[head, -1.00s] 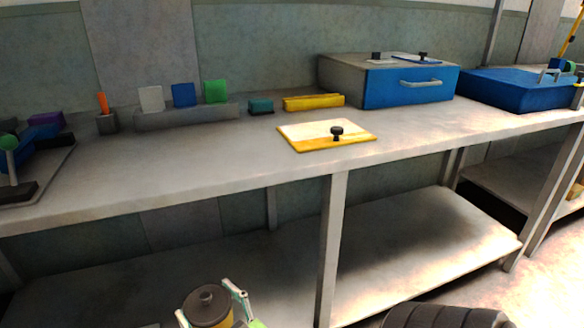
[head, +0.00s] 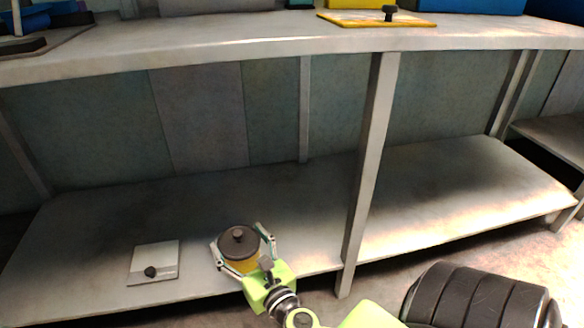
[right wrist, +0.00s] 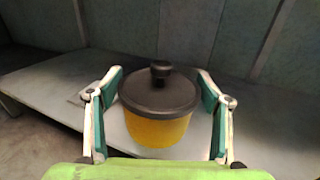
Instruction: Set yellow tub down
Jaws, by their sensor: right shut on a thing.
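The yellow tub (head: 240,266) has a dark grey lid (head: 238,241) with a round knob. My right gripper (head: 243,246) is shut on the tub, with one finger on each side of it. In the right wrist view the tub (right wrist: 158,130) stands upright between the green-padded fingers of the gripper (right wrist: 160,100). The tub is over the front part of the lower shelf (head: 110,225), left of the post. I cannot tell whether its base touches the shelf. My left gripper is not in view.
A pale square plate with a dark knob (head: 154,262) lies on the shelf left of the tub. A grey post (head: 368,170) stands to the right. The bench top (head: 200,47) overhangs the shelf. A yellow-edged board (head: 375,19) lies on it. The shelf behind the tub is clear.

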